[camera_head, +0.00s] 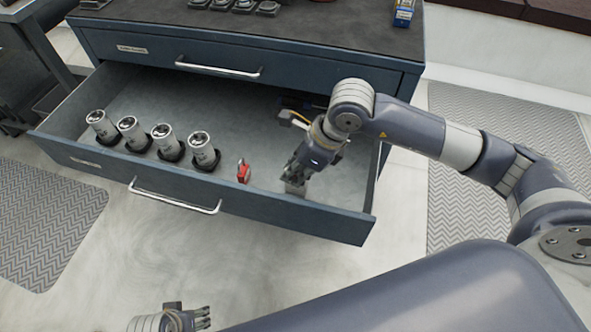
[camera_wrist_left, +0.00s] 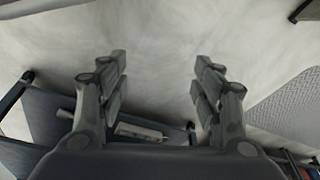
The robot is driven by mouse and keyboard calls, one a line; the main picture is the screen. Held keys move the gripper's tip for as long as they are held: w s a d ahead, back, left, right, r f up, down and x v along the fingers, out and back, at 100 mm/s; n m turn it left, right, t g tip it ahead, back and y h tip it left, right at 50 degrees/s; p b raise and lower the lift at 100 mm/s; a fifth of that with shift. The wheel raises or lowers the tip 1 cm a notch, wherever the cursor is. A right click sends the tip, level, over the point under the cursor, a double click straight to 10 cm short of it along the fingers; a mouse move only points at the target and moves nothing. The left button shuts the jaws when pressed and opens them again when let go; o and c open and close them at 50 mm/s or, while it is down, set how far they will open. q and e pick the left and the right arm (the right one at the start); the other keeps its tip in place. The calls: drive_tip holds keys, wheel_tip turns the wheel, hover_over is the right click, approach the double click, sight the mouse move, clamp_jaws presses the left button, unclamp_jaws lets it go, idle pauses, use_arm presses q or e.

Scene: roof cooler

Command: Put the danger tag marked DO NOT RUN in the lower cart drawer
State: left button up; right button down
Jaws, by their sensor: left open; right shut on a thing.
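The lower cart drawer (camera_head: 95,165) is pulled open in the head view. My right gripper (camera_head: 294,180) is inside it near the front right, pointing down. It is shut on a small pale thing (camera_head: 295,189) that shows just below its fingers, close to the drawer's front wall. Most of that thing is hidden and no marking can be read, so I cannot tell if it is the danger tag. My left gripper (camera_head: 205,317) is at the bottom edge of the head view, apart from the drawer. In the left wrist view it (camera_wrist_left: 160,62) is open and empty.
Several pale cylinders (camera_head: 163,137) in dark holders stand at the drawer's left. A red padlock (camera_head: 243,171) is left of my right gripper. The closed upper drawer (camera_head: 285,72) and the dark cart top (camera_head: 310,30) are above. The drawer's middle is clear.

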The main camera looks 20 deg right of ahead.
drive_tip(key=shift+f, duration=0.1)
drive_tip(key=c, duration=1.6)
unclamp_jaws()
use_arm(q)
drive_tip(key=shift+r, duration=0.45)
wheel_tip(320, 180, down, 6)
drive_tip(key=s+p, duration=0.1)
drive_tip(key=shift+s+p, duration=0.15)
drive_tip(key=shift+p, duration=0.15)
use_arm(e)
drive_tip(key=v, duration=1.2)
use_arm(q)
drive_tip(key=shift+a, duration=0.1)
